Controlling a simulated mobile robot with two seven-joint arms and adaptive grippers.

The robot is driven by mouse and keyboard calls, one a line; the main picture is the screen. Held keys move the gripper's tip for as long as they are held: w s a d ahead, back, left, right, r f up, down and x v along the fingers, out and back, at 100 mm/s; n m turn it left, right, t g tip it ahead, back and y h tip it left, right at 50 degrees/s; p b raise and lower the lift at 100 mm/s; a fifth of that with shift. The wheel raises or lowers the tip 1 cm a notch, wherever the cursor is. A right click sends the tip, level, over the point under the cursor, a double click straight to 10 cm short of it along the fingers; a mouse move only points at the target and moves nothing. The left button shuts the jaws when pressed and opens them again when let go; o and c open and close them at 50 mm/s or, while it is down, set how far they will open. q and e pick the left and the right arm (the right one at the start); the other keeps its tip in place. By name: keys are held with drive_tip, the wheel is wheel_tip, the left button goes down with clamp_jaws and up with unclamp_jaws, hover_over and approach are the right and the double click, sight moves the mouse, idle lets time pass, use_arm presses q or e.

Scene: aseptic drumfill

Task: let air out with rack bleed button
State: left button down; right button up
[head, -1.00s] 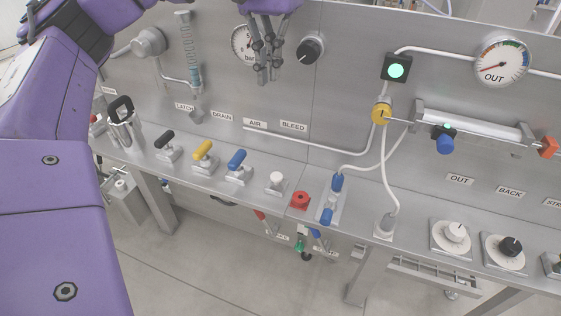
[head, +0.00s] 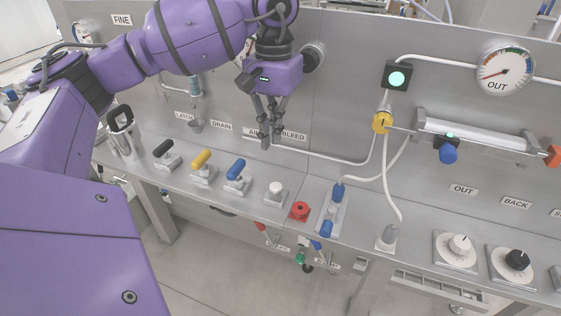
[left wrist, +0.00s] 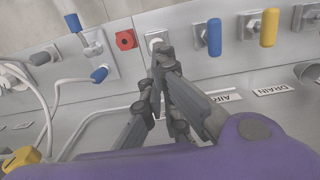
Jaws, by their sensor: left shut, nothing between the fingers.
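The bleed button is a white round knob (head: 276,189) on a small metal plate on the bench ledge, below the BLEED label (head: 293,135). It also shows in the left wrist view (left wrist: 155,41), just beyond my fingertips and partly overlapped by them. My left gripper (head: 267,143) is shut and empty. It points down in front of the upright panel, above the button and apart from it. It also shows in the left wrist view (left wrist: 160,58). My right gripper is not in view.
A blue lever (head: 236,170), a yellow lever (head: 202,158) and a black lever (head: 163,148) stand left of the button. A red knob (head: 300,211) and a blue-ended fitting (head: 332,212) stand close on its right. White hoses run along the panel.

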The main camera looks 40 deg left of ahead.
sight(274, 184)
use_arm(q)
drive_tip(key=f, duration=0.3)
drive_tip(key=f+p, duration=0.1)
drive_tip(key=f, duration=0.7)
drive_tip(key=shift+s+d+f, duration=0.15)
drive_tip(key=shift+s+f, duration=0.1)
drive_tip(key=shift+f, duration=0.25)
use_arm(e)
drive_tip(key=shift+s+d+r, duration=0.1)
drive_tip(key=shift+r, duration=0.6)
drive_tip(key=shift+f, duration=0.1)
use_arm(q)
drive_tip(key=shift+f, duration=0.35)
drive_tip(key=shift+f+b, duration=0.75)
drive_tip(key=shift+r, duration=0.2)
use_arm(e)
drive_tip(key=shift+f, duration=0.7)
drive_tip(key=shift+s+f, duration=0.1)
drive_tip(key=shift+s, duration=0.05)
